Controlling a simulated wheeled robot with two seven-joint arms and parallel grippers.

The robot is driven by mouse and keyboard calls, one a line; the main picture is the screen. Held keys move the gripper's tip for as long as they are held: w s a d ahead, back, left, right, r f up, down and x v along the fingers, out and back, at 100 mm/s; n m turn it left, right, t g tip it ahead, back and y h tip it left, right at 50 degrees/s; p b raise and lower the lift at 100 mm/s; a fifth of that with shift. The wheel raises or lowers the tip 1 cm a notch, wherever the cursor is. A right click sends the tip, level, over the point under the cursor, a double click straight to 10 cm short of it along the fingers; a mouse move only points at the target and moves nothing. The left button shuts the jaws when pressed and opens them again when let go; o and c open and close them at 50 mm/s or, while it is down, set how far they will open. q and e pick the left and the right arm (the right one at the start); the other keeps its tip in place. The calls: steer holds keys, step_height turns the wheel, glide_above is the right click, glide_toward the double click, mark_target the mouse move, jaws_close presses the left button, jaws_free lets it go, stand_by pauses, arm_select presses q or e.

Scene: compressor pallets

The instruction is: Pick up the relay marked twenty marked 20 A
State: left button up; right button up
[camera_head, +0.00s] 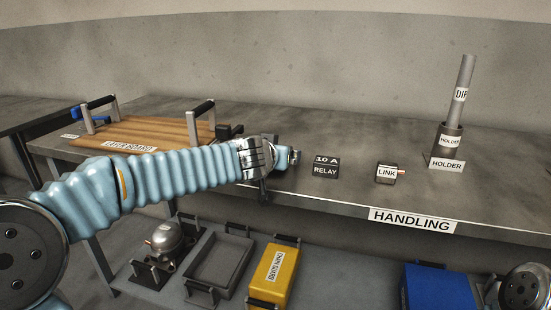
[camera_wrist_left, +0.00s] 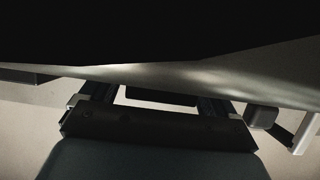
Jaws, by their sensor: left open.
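My left gripper (camera_head: 279,170) is over the front part of the handling table, just left of a black block labelled 10 A RELAY (camera_head: 325,167). No label reading 20 A can be read in either view. In the left wrist view my left gripper (camera_wrist_left: 160,98) has its two fingers apart. A dark block (camera_wrist_left: 160,96) shows between or beyond them; its label is not visible and I cannot tell what it is. My wrist and gripper hide part of the table. My right gripper is not in view.
On the table (camera_head: 345,205), a small LINK block (camera_head: 388,174) and a HOLDER (camera_head: 447,148) with an upright rod stand to the right. A wooden board (camera_head: 140,133) with black handles lies left. Below are a yellow case (camera_head: 273,275), a grey tray (camera_head: 221,262) and a blue box (camera_head: 437,288).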

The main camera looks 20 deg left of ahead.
arm_select(q)
steer(key=shift+w, duration=0.2)
steer(key=c, duration=1.1)
